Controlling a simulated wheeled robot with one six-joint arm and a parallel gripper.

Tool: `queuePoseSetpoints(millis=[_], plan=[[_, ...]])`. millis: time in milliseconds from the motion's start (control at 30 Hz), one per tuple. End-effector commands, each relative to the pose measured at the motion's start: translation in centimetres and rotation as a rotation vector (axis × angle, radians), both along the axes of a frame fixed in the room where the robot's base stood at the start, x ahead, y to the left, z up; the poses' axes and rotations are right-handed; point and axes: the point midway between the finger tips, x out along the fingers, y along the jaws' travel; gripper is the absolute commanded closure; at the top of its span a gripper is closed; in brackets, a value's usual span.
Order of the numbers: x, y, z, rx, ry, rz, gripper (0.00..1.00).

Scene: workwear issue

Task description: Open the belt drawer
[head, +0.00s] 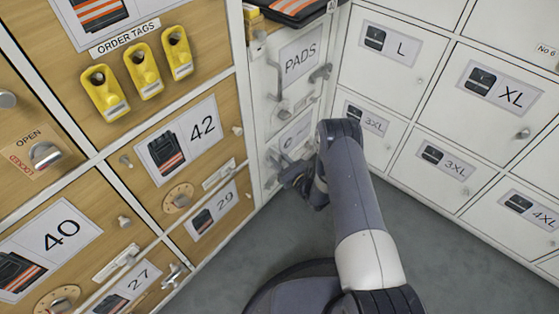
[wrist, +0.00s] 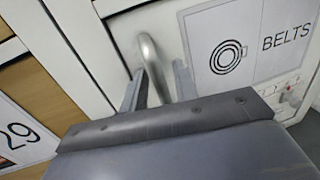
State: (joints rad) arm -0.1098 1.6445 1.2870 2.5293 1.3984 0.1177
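The belt drawer is a white front below the one marked PADS in the head view, with its label (head: 295,134) partly readable. In the wrist view its BELTS label (wrist: 262,45) with a coiled-belt picture is at the upper right. Its grey bar handle (wrist: 152,60) stands left of the label. My gripper (head: 291,180) is low in front of this drawer in the head view. In the wrist view my gripper (wrist: 160,84) has its two fingers apart, one on each side of the handle, with gaps showing. The drawer front looks shut. The handle's lower end is hidden by my gripper.
The PADS drawer (head: 299,62) with its handle is directly above. Wooden fronts marked 42 (head: 190,140) and 29 (head: 213,211) stand at left. Grey floor (head: 440,255) is open in front.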

Motion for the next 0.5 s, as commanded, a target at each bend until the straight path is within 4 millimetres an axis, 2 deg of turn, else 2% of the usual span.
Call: queuePoseSetpoints(millis=[200,500], plan=[[-0.01,-0.01,0.02,0.000,0.000,0.000,0.73],[-0.02,-0.02,0.00,0.000,0.000,0.000,0.98]])
